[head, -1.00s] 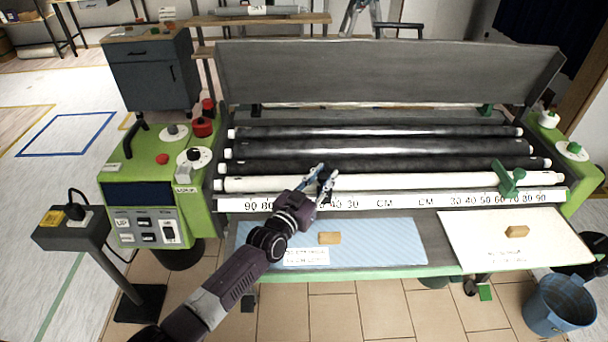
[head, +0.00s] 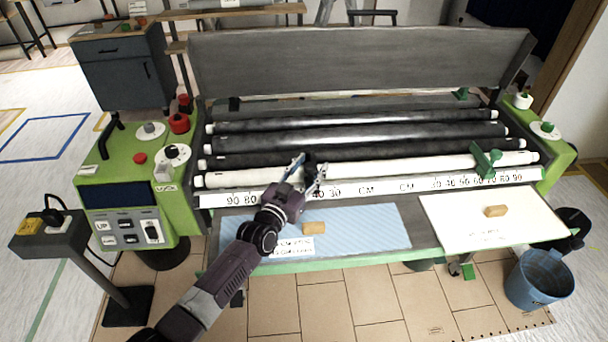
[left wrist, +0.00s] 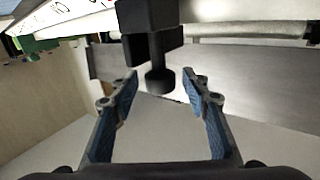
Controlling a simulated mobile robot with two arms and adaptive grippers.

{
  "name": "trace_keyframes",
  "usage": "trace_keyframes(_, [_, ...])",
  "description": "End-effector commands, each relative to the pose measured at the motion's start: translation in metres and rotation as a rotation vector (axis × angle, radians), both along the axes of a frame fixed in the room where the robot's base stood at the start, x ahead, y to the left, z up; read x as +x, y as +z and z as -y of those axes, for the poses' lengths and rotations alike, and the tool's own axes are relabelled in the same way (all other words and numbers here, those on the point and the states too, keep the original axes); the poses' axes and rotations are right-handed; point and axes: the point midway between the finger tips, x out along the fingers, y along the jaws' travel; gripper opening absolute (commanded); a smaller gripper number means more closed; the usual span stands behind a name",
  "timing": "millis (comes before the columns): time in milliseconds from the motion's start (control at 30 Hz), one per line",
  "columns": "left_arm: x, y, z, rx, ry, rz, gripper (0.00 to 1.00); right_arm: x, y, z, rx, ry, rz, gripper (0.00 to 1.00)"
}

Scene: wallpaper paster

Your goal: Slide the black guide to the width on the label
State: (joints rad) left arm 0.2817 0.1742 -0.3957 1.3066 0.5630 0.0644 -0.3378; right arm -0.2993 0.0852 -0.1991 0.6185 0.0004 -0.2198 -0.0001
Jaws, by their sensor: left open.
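The black guide (left wrist: 152,45) shows in the left wrist view as a dark block with a round-ended knob. My left gripper (head: 310,166) is open, and in the left wrist view its two fingers (left wrist: 160,76) stand either side of the knob, with gaps visible. In the head view the gripper is over the front scale strip (head: 380,187), left of its centre near the 40 and 30 marks, and mostly hides the guide. A white label (head: 293,247) lies on the blue patterned sheet (head: 365,225); its text is too small to read. My right gripper is out of view.
A green guide (head: 487,160) stands at the right of the scale. Rollers (head: 380,131) lie behind the strip. Tan blocks rest on the blue sheet (head: 314,228) and the white sheet (head: 495,211). A green control box (head: 130,170) is at left, a blue bucket (head: 538,278) at right.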

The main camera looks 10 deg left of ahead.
Motion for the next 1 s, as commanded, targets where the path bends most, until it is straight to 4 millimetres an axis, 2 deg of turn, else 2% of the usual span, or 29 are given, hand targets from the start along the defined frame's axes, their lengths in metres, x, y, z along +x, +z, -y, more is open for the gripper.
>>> trace_keyframes(167, [-0.022, -0.001, -0.007, -0.001, 0.001, -0.001, 0.43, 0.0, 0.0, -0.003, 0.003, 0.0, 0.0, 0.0])
trace_keyframes(400, [-0.069, -0.002, -0.022, 0.003, 0.0, -0.002, 0.43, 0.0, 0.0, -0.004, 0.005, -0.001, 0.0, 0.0])
trace_keyframes(600, [-0.098, -0.001, -0.031, 0.002, -0.001, -0.002, 0.43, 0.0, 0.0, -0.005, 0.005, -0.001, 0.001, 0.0])
trace_keyframes(800, [-0.11, 0.0, -0.035, 0.001, -0.001, -0.001, 0.43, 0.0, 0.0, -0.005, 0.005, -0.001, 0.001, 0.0])
trace_keyframes(1000, [-0.111, 0.0, -0.035, 0.001, -0.001, -0.001, 0.43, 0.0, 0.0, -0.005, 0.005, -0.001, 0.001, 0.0])
